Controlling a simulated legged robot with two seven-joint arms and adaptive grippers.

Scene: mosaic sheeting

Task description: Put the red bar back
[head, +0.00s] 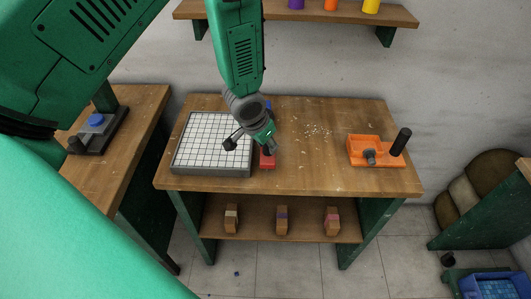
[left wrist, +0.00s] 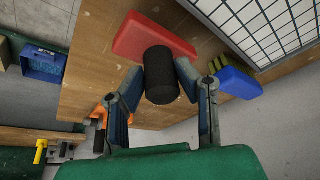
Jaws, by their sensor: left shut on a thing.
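The red bar (head: 267,160) is just right of the white grid tray (head: 213,141), largely hidden behind my gripper in the head view. In the left wrist view the red bar (left wrist: 152,39) has a black round handle (left wrist: 161,76). My left gripper (head: 252,147) is over the bar, with its fingers shut on either side of that handle, as the left wrist view (left wrist: 160,78) shows. I cannot tell whether the bar rests on the table or is slightly raised. My right gripper is not in view.
An orange holder (head: 372,151) with a black upright handle (head: 401,141) stands at the table's right. Pale chips (head: 318,131) lie mid-table; the table right of the bar is mostly clear. Several small blocks sit on the lower shelf (head: 258,222).

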